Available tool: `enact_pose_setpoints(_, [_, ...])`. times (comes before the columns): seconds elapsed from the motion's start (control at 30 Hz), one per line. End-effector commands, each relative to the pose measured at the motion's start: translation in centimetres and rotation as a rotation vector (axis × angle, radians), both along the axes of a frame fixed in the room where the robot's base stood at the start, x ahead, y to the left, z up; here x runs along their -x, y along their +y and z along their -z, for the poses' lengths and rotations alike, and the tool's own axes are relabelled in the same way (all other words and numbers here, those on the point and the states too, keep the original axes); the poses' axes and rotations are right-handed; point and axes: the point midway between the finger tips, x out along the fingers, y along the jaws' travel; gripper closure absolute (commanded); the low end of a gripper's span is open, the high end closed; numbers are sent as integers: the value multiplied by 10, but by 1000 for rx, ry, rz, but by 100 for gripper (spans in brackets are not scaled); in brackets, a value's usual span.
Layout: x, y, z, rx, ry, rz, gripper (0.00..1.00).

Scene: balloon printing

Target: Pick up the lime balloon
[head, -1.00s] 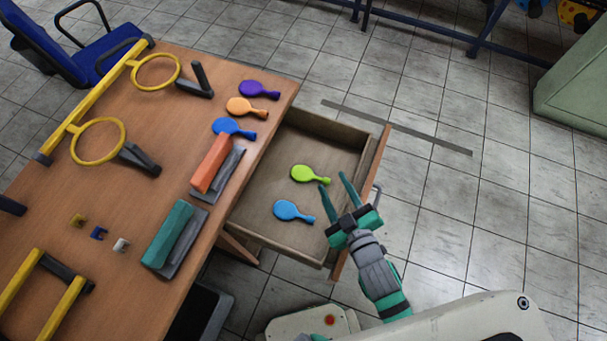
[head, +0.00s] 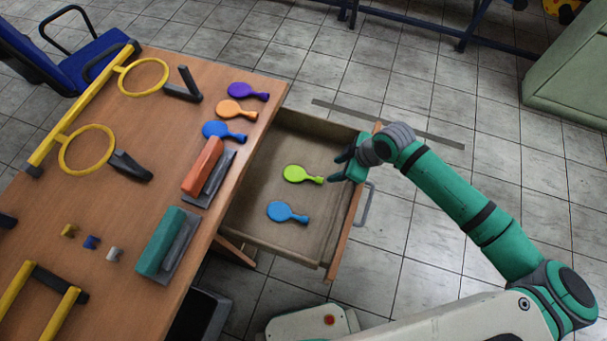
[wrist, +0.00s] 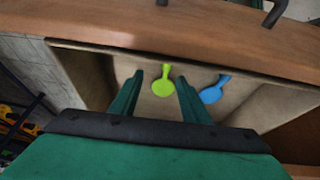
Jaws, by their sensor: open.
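The lime balloon (head: 301,174) lies flat in the open drawer (head: 262,215), its narrow neck pointing right toward my gripper (head: 336,167). My gripper is open and empty, at the drawer's right side near the balloon's neck. In the wrist view the lime balloon (wrist: 163,84) shows in the gap between the two fingertips (wrist: 160,80), farther off, with nothing held. A blue balloon (head: 286,212) lies in the same drawer, nearer the front of the head view; it also shows right of the fingers in the wrist view (wrist: 213,92).
The wooden table (head: 110,225) bears purple (head: 247,90), orange (head: 236,109) and blue (head: 223,131) balloons near its right edge, with an orange block (head: 203,163) and a teal block (head: 160,242). The drawer's front panel (head: 343,232) and handle (head: 365,205) stand close to my gripper.

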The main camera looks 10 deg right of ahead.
Motion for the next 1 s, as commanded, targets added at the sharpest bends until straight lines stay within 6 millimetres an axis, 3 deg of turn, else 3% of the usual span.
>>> enact_pose_setpoints(0.13, [1,4,-10,-5,56,-51,58])
enact_pose_setpoints(0.27, [0,7,-5,-8,66,-60,58])
enact_pose_setpoints(0.53, [-7,20,30,-9,66,-59,58])
enact_pose_setpoints(0.83, [-11,28,50,-7,65,-59,58])
enact_pose_setpoints(1.0, [-14,38,72,-9,65,-59,58])
